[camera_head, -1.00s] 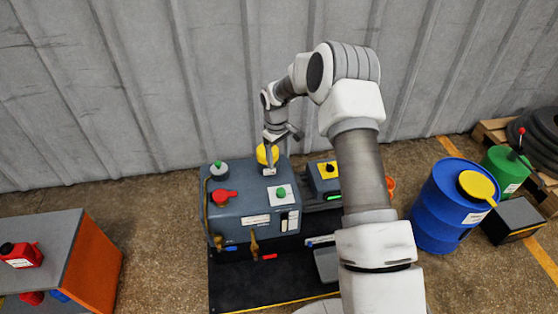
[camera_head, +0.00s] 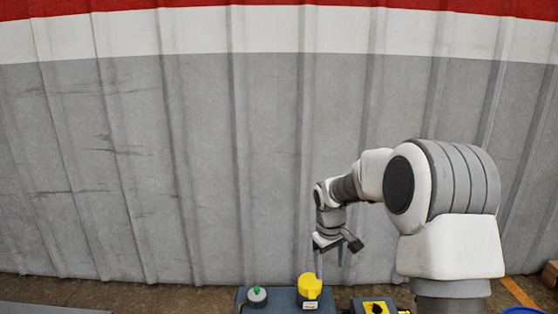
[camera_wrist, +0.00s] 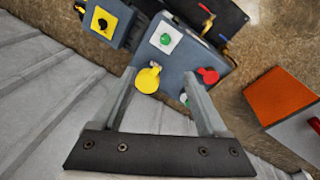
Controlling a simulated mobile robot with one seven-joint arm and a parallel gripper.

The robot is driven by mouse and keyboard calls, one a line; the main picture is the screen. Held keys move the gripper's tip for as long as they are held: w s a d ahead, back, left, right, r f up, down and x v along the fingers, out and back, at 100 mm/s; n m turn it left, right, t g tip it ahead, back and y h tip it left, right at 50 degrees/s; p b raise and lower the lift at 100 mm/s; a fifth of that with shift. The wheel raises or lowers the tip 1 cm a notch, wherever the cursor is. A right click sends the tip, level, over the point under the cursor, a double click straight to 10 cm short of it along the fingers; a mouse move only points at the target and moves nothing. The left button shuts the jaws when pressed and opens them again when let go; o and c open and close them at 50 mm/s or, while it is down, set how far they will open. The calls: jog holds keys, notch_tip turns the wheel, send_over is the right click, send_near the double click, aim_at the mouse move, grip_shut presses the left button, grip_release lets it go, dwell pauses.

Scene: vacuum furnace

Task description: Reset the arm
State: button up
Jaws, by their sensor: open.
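My gripper (camera_wrist: 161,98) is open and empty in the wrist view, its two grey fingers apart. The yellow knob (camera_wrist: 148,79) on the grey-blue machine (camera_wrist: 178,62) shows between and beyond the fingers. In the head view my gripper (camera_head: 331,258) hangs above the yellow knob (camera_head: 310,287) and in front of the wall. Its fingertips are hard to make out there. I cannot tell how large the gap to the knob is.
The machine carries a green button (camera_wrist: 165,39) and a red handle (camera_wrist: 208,75). A smaller box with a yellow-backed black switch (camera_wrist: 103,22) stands beside it. An orange cabinet (camera_wrist: 278,95) is apart from it. The ribbed wall (camera_head: 200,160) is close behind.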

jog(key=s+r+m+t, duration=0.2)
jog(key=s+r, duration=1.2)
jog(key=r, duration=0.1)
jog(key=s+r+m+t+y, duration=0.1)
jog(key=s+r+m+t, duration=0.15)
jog(key=s, duration=1.55)
notch_tip(320, 180, up, 19)
jog(key=p, duration=2)
jog(key=shift+s+d+m, duration=0.2)
jog(key=shift+d+m, duration=0.05)
jog(key=shift+m, duration=0.2)
jog(key=shift+g, duration=0.25)
